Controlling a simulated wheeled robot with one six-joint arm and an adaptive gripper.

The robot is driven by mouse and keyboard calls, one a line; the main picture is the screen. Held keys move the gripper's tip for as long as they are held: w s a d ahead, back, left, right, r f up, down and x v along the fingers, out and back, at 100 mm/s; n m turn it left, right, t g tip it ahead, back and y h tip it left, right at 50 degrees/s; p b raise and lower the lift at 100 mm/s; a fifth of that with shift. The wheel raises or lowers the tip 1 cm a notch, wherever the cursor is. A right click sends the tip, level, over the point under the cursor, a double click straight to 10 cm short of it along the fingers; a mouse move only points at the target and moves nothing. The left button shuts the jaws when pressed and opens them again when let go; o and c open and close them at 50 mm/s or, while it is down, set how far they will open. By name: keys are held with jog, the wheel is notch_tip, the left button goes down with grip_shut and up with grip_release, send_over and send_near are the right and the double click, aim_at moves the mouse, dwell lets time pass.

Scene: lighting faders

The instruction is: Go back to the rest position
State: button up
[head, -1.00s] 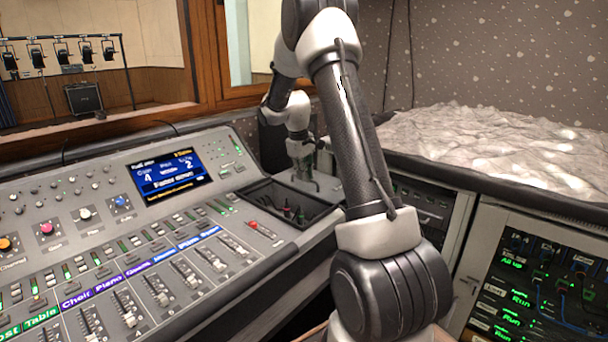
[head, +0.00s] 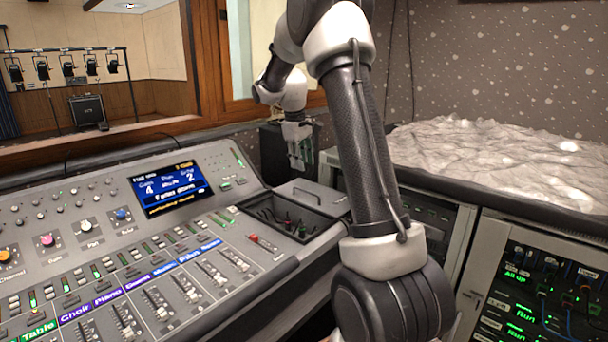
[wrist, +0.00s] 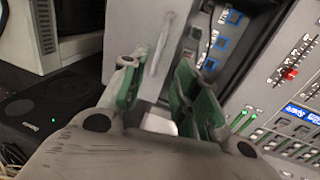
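My gripper (head: 300,158) hangs in the head view above the back right corner of the mixing console, over a grey lid with a handle (head: 310,194). In the wrist view my gripper (wrist: 163,88) has its two green-padded fingers apart, with nothing held between them. The lid (wrist: 160,50) shows beyond the fingers there, apart from them. An open compartment (head: 262,212) with cables lies left of the lid.
The console (head: 215,290) has faders, knobs and a lit screen (head: 170,188). A rack with green lights (head: 540,290) and a rumpled grey cover (head: 480,160) are on the right. A window frame (head: 205,60) stands behind. Open air surrounds the gripper.

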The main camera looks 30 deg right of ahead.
jog(key=shift+a+r, duration=0.15)
jog(key=shift+r, duration=0.65)
jog(key=s+a+r+m+t, duration=0.1)
jog(key=s+a, duration=0.3)
jog(key=s, duration=0.7)
jog(key=s+a+r+m+t+y, duration=0.1)
jog(key=s+a, duration=0.4)
jog(key=s, duration=0.7)
jog(key=s+a+r+m+t+y, duration=0.1)
jog(key=s+a+r, duration=0.2)
jog(key=s, duration=0.9)
jog(key=shift+a+r+t, duration=0.2)
jog(key=shift+a+t, duration=0.2)
jog(key=shift+a, duration=0.75)
